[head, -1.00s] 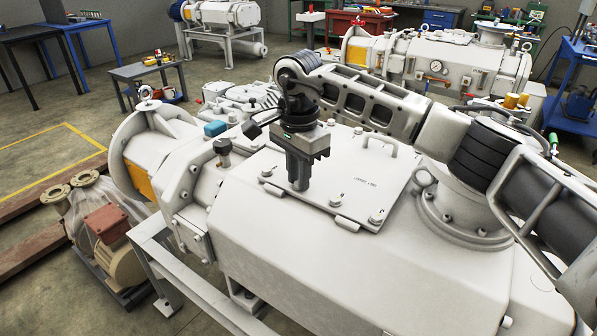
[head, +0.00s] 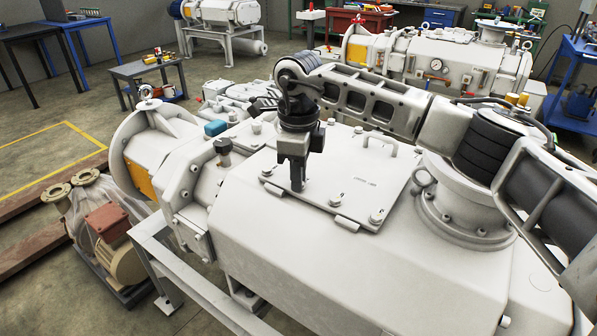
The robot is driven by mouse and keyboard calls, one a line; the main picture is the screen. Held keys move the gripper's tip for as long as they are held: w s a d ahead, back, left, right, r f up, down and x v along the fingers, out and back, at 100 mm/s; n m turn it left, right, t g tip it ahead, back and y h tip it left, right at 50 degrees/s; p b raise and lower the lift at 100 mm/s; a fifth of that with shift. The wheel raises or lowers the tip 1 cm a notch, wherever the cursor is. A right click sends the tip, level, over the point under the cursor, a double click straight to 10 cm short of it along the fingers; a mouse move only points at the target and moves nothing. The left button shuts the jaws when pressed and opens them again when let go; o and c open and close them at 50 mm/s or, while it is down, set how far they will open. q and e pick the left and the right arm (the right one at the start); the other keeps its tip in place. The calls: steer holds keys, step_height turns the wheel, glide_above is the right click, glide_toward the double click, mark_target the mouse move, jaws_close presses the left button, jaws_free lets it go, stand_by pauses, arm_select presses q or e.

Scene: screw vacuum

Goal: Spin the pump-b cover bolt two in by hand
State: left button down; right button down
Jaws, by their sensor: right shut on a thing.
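The pump cover (head: 355,185) is a flat white plate with a handle, lying on top of the large white pump (head: 290,235). Bolts show at its near corners: one at the left corner (head: 267,171) and one at the front right corner (head: 376,218). My right gripper (head: 297,188) points straight down over the left part of the cover, its fingertips close to the plate. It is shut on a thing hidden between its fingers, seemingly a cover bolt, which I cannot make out. My left gripper is not in view.
The cover's handle (head: 380,143) stands up behind and right of my gripper. A large flanged port (head: 460,195) rises at the right. A dark knob (head: 222,146) stands to the left. The near top of the pump is bare.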

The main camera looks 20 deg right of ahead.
steer(key=m, duration=0.6)
steer(key=shift+w+d+r, duration=0.1)
steer(key=shift+r, duration=0.15)
steer(key=m, duration=0.4)
steer(key=shift+p, duration=0.4)
steer(key=m, duration=0.3)
steer(key=shift+m, duration=0.4)
steer(key=m+p, duration=0.1)
steer(key=m, duration=0.7)
steer(key=shift+r+m+p, duration=0.1)
steer(key=shift+m+p, duration=0.2)
steer(key=shift+m, duration=0.1)
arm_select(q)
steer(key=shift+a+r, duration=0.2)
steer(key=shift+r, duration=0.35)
arm_select(e)
steer(key=shift+m, duration=1.1)
